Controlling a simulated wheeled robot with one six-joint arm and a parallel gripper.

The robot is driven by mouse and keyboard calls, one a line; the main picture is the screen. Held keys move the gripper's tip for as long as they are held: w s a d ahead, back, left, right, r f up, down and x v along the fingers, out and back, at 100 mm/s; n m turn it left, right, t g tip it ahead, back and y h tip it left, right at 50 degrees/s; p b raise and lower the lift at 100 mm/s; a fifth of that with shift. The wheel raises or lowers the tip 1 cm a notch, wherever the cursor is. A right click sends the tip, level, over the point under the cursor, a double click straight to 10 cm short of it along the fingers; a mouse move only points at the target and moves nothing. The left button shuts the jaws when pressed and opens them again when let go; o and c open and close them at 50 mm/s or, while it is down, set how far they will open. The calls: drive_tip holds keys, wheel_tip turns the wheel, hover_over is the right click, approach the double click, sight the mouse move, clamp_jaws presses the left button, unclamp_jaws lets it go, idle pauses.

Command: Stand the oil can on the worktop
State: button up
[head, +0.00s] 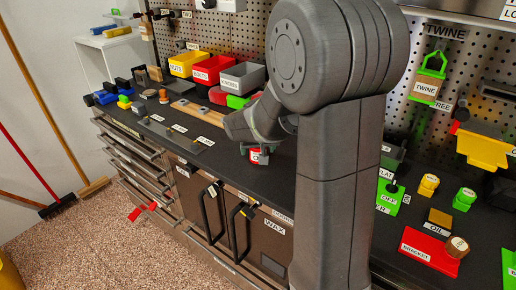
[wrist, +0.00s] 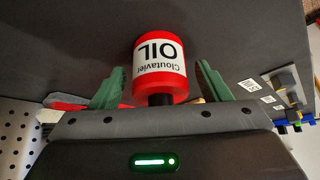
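The oil can (wrist: 160,60) is a red cylinder with a white OIL label and a black top. It shows upside down in the wrist view, as does the room around it. In the head view the can (head: 258,157) is small and upright on the dark worktop (head: 225,155), partly hidden by my gripper. My gripper (wrist: 161,66) has a green finger on each side of the can, with a visible gap on both sides, so it is open around the can. In the head view my gripper (head: 257,150) is low over the worktop.
Yellow, red and grey bins (head: 242,78) stand along the pegboard at the back. Labelled plates lie left of my gripper. A red bracket block (head: 428,250), an OIL-labelled yellow block (head: 438,222) and green pieces are on the right. The worktop's front edge is close to the can.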

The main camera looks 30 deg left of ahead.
drive_tip(key=shift+r+p, duration=0.25)
drive_tip(key=shift+p, duration=0.05)
drive_tip(key=v, duration=1.1)
drive_tip(key=shift+s+d+r+b, duration=0.15)
drive_tip(key=shift+s+r+b, duration=0.05)
drive_tip(key=shift+r+b, duration=0.15)
drive_tip(key=o, duration=0.7)
drive_tip(key=shift+c, duration=0.2)
drive_tip(key=shift+w, duration=0.15)
